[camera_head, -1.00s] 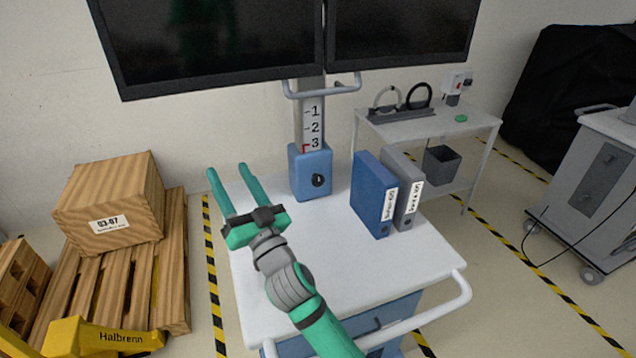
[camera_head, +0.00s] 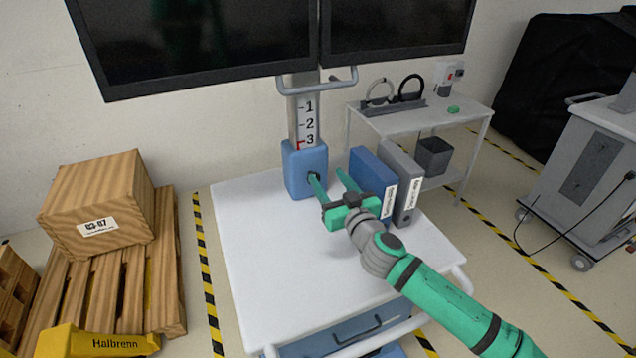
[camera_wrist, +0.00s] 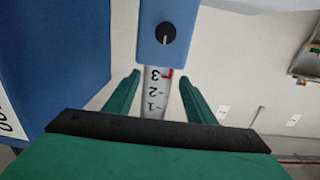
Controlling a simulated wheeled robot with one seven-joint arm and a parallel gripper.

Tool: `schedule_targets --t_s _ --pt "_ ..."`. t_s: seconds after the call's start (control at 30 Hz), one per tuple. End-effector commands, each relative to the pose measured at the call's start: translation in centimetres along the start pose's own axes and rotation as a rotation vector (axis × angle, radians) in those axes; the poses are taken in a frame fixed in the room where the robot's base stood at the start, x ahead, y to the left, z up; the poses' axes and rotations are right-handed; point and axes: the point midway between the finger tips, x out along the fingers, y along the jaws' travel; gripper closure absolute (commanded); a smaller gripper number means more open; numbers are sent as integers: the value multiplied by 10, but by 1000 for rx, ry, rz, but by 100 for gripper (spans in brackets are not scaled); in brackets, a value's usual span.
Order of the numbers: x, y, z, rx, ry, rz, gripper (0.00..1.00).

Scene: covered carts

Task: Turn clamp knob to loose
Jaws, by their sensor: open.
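The clamp knob (camera_wrist: 166,33) is a small round black dial with a white pointer line, on the front of the blue clamp block (camera_head: 296,170). In the wrist view its pointer runs from the centre toward the picture's bottom. The block sits at the foot of the grey column, below the printed scale (camera_head: 307,122), with a red mark by the 3. My gripper (camera_head: 327,175) is open and empty, its green fingers spread and pointing toward the block. In the head view one finger partly overlaps the knob. In the wrist view the fingers (camera_wrist: 155,88) stand clear of the knob.
A blue binder (camera_head: 368,172) and a grey binder (camera_head: 408,186) stand close to the right of my gripper. Two monitors (camera_head: 190,40) hang above the column. A grey handle (camera_head: 335,84) sticks out under them. The cart top (camera_head: 245,230) is clear on the left.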

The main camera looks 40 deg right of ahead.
Motion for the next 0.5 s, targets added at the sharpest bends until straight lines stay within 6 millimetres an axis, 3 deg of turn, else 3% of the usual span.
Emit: schedule_targets --t_s 0.33,0.5 --pt "0 -1 65 3 -1 0 50" --pt "30 -2 63 -1 0 -4 50"
